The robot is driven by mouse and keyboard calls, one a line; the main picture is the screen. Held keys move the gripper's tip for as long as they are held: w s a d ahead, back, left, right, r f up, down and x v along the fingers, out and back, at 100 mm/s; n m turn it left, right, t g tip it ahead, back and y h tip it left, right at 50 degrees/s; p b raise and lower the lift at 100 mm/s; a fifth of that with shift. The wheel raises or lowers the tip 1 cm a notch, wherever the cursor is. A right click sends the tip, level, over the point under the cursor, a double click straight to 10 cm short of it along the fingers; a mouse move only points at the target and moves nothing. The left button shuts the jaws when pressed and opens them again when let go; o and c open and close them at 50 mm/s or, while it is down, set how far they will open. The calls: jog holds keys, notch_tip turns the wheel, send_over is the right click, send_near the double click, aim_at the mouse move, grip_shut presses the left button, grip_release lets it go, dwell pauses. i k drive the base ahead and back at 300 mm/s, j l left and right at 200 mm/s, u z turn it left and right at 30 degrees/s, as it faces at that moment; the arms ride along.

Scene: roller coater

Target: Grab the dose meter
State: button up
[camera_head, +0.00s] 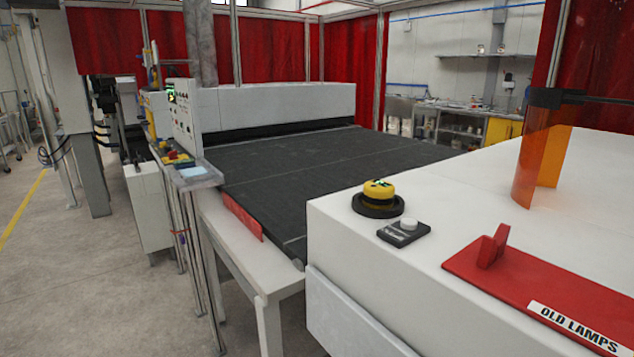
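No thing in view carries a readable dose meter label. A round yellow device (378,196) with dark markings on top sits on a black round base, near the front left corner of the white machine housing (470,190). Just in front of it lies a small flat dark box (391,235) with a white round knob on top. I cannot tell for sure which of the two is the dose meter. Both rest on the housing top, close together but apart. My gripper is not in view.
A red plate (540,290) with an upright handle and an "OLD LAMPS" label lies to the right. An orange curved shield (528,170) stands behind it. A black conveyor belt (300,175) runs behind the housing. Grey floor (90,280) is free at the left.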

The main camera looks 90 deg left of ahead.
aim_at(378, 193)
jog(key=u, duration=1.9)
